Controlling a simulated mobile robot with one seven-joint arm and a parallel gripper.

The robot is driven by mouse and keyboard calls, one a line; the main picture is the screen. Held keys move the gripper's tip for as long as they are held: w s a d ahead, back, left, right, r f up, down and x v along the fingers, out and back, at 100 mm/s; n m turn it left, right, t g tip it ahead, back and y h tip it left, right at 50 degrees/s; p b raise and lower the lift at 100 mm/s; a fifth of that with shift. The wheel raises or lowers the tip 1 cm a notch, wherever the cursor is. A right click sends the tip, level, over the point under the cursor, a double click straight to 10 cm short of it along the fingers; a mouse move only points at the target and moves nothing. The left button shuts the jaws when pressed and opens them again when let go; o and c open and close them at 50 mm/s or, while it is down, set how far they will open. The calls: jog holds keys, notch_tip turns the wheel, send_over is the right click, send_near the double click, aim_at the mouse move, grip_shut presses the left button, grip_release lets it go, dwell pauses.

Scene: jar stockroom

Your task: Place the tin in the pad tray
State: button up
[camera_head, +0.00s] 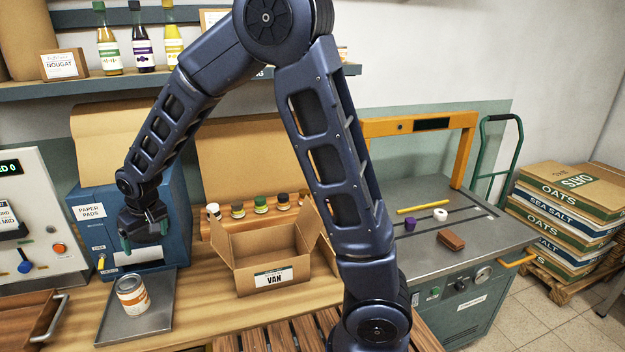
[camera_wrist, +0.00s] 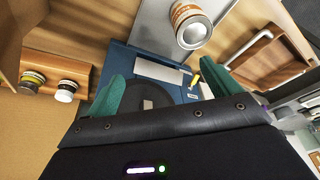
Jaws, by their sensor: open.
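The tin (camera_head: 132,295), white and orange with a silver lid, stands upright on a grey metal tray (camera_head: 158,318). The tray lies in front of the blue dispenser (camera_head: 85,215) marked PAPER PADS. In the wrist view, the tin (camera_wrist: 190,26) is at the top, beyond the fingertips, on the tray (camera_wrist: 150,28). My gripper (camera_head: 144,238) hangs above and behind the tin, in front of the dispenser, apart from the tin. Its green fingers (camera_wrist: 167,76) are spread, with nothing between them.
An open cardboard box (camera_head: 262,250) marked VAN stands right of the tray. Several small jars (camera_head: 260,204) stand behind it. A wooden tray with a metal handle (camera_head: 57,312) is at left. A grey machine (camera_head: 430,255) with small items on top stands at right.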

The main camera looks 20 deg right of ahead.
jog(key=w+d+r+m, duration=0.1)
jog(key=d+r, duration=0.4)
jog(key=d, duration=0.5)
jog(key=d+r+m+t, duration=0.15)
jog(key=d+r, duration=0.25)
jog(key=d, duration=0.6)
jog(key=w+d+r+m+g, duration=0.15)
jog(key=d+r, duration=0.35)
jog(key=d, duration=0.5)
jog(key=s+d+r+m+t+h, duration=0.1)
jog(key=s+d+m, duration=0.1)
jog(key=s+d, duration=0.6)
jog(key=s+d+r+m+t+h, duration=0.1)
jog(key=s+d+r+m, duration=0.1)
jog(key=s+d, duration=0.6)
jog(key=d, duration=0.3)
jog(key=shift+d, duration=0.3)
